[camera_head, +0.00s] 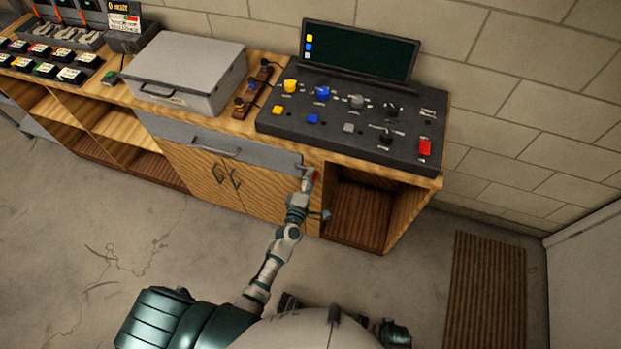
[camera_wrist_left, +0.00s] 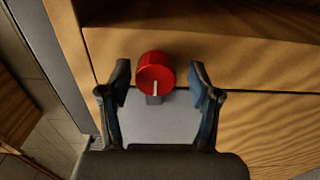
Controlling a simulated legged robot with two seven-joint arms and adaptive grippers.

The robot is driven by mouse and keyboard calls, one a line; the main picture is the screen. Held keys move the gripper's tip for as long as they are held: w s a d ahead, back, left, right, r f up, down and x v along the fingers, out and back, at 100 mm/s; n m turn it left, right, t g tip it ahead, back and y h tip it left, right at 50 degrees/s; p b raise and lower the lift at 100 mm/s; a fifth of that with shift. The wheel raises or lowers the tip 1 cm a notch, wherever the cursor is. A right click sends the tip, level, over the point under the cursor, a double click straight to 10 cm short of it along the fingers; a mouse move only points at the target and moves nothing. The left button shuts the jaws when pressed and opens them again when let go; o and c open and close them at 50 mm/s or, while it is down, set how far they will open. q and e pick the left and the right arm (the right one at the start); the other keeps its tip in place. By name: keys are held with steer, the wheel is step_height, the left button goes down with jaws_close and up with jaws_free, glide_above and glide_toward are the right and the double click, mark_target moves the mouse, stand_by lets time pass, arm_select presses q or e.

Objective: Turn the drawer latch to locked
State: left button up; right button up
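The drawer latch is a round red knob (camera_wrist_left: 155,72) with a pale line on its face. The line runs roughly up and down in the left wrist view. My left gripper (camera_head: 306,174) is at the right end of the grey drawer front (camera_head: 180,131). In the left wrist view its two fingers (camera_wrist_left: 161,82) are open, one on each side of the knob, with visible gaps. The drawer looks shut. My right gripper is not in view.
A black control panel (camera_head: 350,155) with knobs, buttons and a screen (camera_head: 360,50) sits on the wooden bench above. A grey lidded box (camera_head: 195,65) stands on the left. An open cubby (camera_head: 360,205) lies right of the gripper. The floor in front is clear.

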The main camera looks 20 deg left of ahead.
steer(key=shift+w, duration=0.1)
arm_select(q)
steer(key=s, duration=1.2)
steer(key=shift+a, duration=0.2)
steer(key=s+d+f+m+g+h, duration=0.2)
steer(key=s+f+m+g, duration=0.3)
steer(key=f, duration=0.5)
steer(key=s+d+f+m+g+h, duration=0.1)
steer(key=s+f+m+g, duration=0.35)
steer(key=f+m, duration=0.45)
steer(key=s+a+f+m+g+y, duration=0.1)
steer(key=s+a+f+m+g, duration=0.2)
steer(key=s+f, duration=0.3)
steer(key=s+a+f+m+g+y+p, duration=0.1)
steer(key=s+a+f+m+g+y, duration=0.1)
steer(key=s+f, duration=0.4)
steer(key=s+a+m+g, duration=0.1)
steer(key=s+a, duration=0.1)
steer(key=s, duration=0.2)
steer(key=shift+s+a+f+g, duration=0.2)
steer(key=shift+s+a+g, duration=0.1)
steer(key=shift+a+g, duration=0.1)
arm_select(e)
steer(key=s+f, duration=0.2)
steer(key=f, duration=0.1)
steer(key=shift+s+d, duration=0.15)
